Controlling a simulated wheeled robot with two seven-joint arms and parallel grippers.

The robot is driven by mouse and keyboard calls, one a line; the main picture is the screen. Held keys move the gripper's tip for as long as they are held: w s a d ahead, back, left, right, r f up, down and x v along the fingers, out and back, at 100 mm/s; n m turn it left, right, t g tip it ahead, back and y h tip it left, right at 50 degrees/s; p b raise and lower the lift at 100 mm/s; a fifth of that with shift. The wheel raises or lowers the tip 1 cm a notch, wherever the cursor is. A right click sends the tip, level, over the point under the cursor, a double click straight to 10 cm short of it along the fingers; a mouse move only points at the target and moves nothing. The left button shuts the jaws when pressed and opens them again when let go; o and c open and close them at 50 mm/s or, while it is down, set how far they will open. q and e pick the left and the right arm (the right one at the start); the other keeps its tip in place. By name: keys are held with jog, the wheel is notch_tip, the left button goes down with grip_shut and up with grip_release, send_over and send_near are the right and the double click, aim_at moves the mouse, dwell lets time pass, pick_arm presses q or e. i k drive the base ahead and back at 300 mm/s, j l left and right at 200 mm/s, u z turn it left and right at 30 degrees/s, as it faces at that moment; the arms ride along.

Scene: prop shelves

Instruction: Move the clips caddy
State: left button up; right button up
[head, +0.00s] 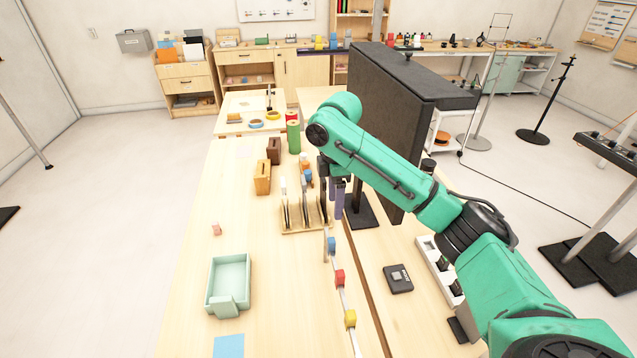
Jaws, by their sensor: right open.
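I cannot tell for sure which thing is the clips caddy. A thin rail on the table carries a blue clip-like block (331,245), a red one (340,279) and a yellow one (350,318). My right gripper (339,205) points down beyond the blue block, beside a wooden slotted rack (305,229). It is open, and its fingers are partly hard to make out against the rack and the dark stand. Whether it touches anything cannot be told. My left gripper is not in view.
A mint tray (211,285) and a blue sheet (229,346) lie at the near left. Wooden boxes (262,178) and a green cylinder (293,138) stand farther back. A tall dark panel (385,115) rises right of the rack. The table's left middle is mostly clear.

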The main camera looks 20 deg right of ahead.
aim_at(228, 293)
jog(key=k+j, duration=0.5)
jog(key=k, duration=0.2)
jog(key=k+j, duration=0.5)
jog(key=k, duration=0.15)
